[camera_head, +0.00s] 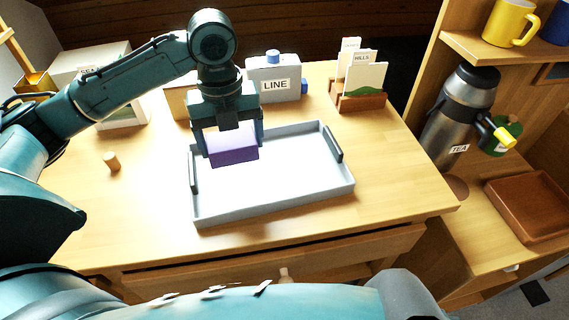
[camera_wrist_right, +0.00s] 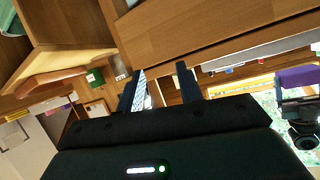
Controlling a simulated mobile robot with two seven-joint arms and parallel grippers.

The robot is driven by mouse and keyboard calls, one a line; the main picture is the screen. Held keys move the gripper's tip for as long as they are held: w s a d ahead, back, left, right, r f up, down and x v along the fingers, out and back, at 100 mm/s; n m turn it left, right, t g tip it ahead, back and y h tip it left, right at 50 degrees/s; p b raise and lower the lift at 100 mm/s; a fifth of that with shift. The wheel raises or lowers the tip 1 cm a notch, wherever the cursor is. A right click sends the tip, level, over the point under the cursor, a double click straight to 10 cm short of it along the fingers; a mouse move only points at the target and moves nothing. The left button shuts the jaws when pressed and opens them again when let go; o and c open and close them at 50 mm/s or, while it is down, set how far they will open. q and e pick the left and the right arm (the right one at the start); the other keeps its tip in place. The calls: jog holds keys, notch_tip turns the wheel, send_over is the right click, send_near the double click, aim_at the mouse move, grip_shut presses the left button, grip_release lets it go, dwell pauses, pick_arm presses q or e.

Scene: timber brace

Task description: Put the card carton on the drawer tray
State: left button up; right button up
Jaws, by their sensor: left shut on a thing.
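The card carton (camera_head: 233,156), purple below and pale above, is between the fingers of my left gripper (camera_head: 229,138), which is shut on it. Carton and gripper are over the left back part of a light grey tray (camera_head: 275,209) with dark handles, which I take for the drawer tray; it lies on the desk and looks empty. I cannot tell if the carton touches the tray floor. The purple carton also shows at the right edge of the right wrist view (camera_wrist_right: 298,77). My right gripper (camera_wrist_right: 162,86) has its fingers apart with nothing seen between them.
Behind the tray stand a grey box marked LINE (camera_head: 274,79) and a card holder (camera_head: 358,97). A wooden peg (camera_head: 111,161) stands left of the tray. A flask (camera_head: 461,115) and a brown tray (camera_head: 532,205) are at the right. The desk right of the grey tray is clear.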

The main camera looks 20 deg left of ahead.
pick_arm(q)
jog(key=shift+w+d, duration=0.1)
jog(key=shift+d, duration=0.05)
jog(key=shift+d+f, duration=0.1)
jog(key=shift+f, duration=0.1)
jog(key=b, duration=0.1)
send_over(243, 186)
notch_tip(243, 186, down, 5)
jog(key=shift+r, duration=0.1)
notch_tip(243, 186, down, 5)
jog(key=shift+r+b, duration=0.2)
jog(key=shift+b, duration=0.5)
jog(key=shift+f, duration=0.15)
pick_arm(e)
jog(key=shift+d+r+t, duration=0.3)
jog(key=shift+d+t, duration=0.2)
jog(key=shift+d, duration=0.15)
pick_arm(q)
jog(key=o, duration=0.8)
jog(key=shift+o, duration=0.6)
pick_arm(e)
jog(key=shift+f, duration=0.15)
